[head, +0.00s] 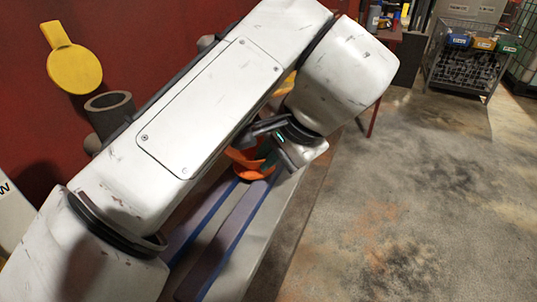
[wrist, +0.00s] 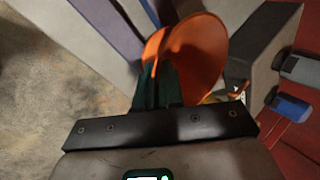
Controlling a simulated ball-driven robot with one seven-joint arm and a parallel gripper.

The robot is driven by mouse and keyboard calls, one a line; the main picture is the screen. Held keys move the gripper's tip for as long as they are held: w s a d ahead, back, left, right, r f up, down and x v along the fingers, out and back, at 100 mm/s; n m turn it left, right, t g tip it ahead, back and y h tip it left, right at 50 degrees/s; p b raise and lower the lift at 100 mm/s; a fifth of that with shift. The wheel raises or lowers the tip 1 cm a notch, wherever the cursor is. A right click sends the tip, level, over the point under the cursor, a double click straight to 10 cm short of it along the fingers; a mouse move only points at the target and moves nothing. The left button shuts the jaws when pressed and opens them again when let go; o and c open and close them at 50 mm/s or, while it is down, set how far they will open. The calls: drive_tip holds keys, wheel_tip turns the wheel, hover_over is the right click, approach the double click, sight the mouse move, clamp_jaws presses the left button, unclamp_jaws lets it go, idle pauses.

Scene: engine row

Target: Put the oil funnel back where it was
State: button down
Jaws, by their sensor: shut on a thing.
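The orange oil funnel (wrist: 205,50) shows large in the wrist view, its wide round mouth tilted to the right. My gripper (wrist: 158,88) is shut on the funnel's left side, with the dark green fingers against it. In the head view the funnel (head: 243,160) shows in part below my arm, over a bench with blue-edged strips (head: 228,225). My gripper (head: 270,150) is beside it there, and my arm hides much of the bench. I cannot tell whether the funnel touches the bench.
A yellow round-headed item (head: 75,68) is on the red wall, above a dark grey cylinder (head: 110,112). In the wrist view, a grey box (wrist: 262,45) and a blue-handled tool (wrist: 291,107) are close on the right. Open concrete floor (head: 400,200) lies right of the bench.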

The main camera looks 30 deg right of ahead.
drive_tip(key=c, duration=1.7)
unclamp_jaws()
drive_tip(key=shift+f, duration=0.25)
drive_tip(key=o, duration=0.4)
drive_tip(key=shift+r, duration=0.1)
drive_tip(key=shift+r, duration=0.3)
drive_tip(key=p+v, duration=1)
drive_tip(key=v, duration=0.2)
drive_tip(key=shift+d, duration=0.1)
